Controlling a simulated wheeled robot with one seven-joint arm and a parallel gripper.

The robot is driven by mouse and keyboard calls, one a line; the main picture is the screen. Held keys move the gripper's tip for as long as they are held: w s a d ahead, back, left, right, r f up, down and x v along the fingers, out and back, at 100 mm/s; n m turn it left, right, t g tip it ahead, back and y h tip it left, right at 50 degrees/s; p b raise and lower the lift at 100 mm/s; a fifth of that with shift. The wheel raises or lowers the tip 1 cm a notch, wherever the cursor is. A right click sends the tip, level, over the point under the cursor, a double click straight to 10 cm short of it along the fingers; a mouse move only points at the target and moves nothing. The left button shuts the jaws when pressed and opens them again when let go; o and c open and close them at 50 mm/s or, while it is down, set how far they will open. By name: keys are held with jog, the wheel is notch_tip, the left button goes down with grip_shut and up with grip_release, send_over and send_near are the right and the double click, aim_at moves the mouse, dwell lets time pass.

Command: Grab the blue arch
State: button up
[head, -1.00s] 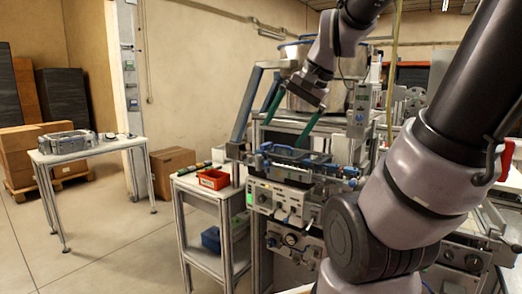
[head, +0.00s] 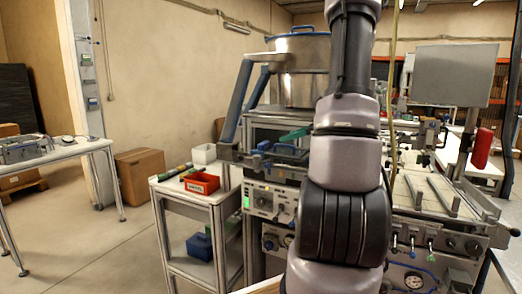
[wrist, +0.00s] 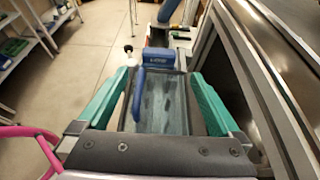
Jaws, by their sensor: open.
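A slim blue curved piece, which looks like the blue arch (wrist: 138,96), shows upright in the wrist view. It stands over a grey-blue tray (wrist: 163,115), left of centre between my fingers. My gripper (wrist: 158,74) is open, with one green finger on each side and nothing held. The piece is nearer the left finger; I cannot tell whether they touch. In the head view, one green finger (head: 295,134) shows above the machine's blue part, and my arm hides the rest of the gripper. The arch cannot be made out there.
A blue labelled block (wrist: 158,60) stands beyond the tray. The machine's dark panel (wrist: 245,85) runs close along the right. A cart (head: 178,220) with a red bin (head: 200,183) and a white bin (head: 203,153) stands left of the machine. Floor is open further left.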

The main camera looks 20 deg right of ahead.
aim_at(267, 142)
jog(key=x, duration=0.9)
jog(key=shift+f, duration=0.1)
jog(key=shift+s, duration=0.1)
jog(key=c, duration=1.3)
jog(key=shift+o, duration=0.2)
